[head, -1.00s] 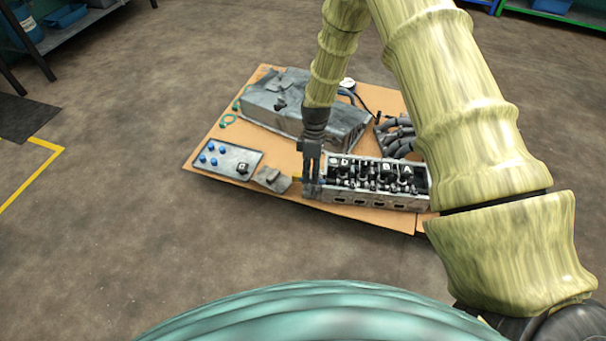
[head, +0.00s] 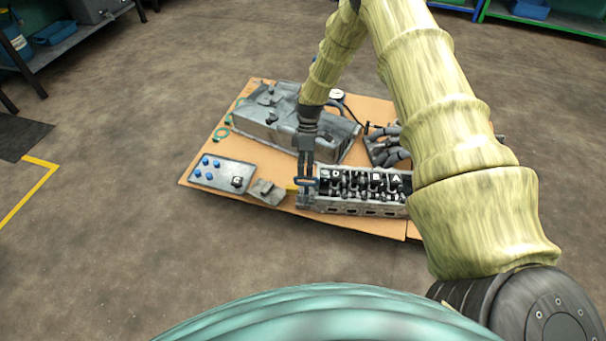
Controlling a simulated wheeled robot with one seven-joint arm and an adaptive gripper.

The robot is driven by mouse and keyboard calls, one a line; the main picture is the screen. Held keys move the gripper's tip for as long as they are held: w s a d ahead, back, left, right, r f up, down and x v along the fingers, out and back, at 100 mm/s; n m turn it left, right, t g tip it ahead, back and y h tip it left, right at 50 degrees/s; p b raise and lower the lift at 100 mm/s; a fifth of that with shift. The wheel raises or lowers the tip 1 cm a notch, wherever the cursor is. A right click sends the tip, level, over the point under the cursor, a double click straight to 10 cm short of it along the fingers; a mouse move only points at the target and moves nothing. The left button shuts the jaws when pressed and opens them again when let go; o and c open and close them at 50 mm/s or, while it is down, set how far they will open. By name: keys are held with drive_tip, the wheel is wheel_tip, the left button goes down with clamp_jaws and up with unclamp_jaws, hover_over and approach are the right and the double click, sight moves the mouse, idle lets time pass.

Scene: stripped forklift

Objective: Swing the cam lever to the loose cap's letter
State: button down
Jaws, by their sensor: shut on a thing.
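The cylinder head (head: 365,207) lies on the cardboard with a row of lettered caps on top; I read D, B and A. A loose dark cap (head: 237,181) with a pale letter, probably C, sits on the grey tray (head: 210,182) at the left. My gripper (head: 305,186) points down at the cylinder head's left end and is shut on a dark bluish bar, apparently the cam lever (head: 313,182). The fingers hide most of the lever, so its exact angle is unclear.
Several blue pieces lie on the tray. A grey bracket (head: 267,192) lies between tray and cylinder head. Behind stands a large grey cover (head: 270,118), with dark curved pipes (head: 388,148) to its right. My arm hides the cardboard's right side.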

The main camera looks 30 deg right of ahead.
drive_tip(key=shift+w+f, duration=0.1)
drive_tip(key=shift+f, duration=0.15)
drive_tip(key=c, duration=1.6)
unclamp_jaws()
drive_tip(key=shift+f, duration=0.1)
drive_tip(key=shift+o, duration=0.7)
drive_tip(key=shift+w+f, duration=0.1)
drive_tip(key=shift+f, duration=0.05)
drive_tip(key=shift+r, duration=0.2)
drive_tip(key=v, duration=1.2)
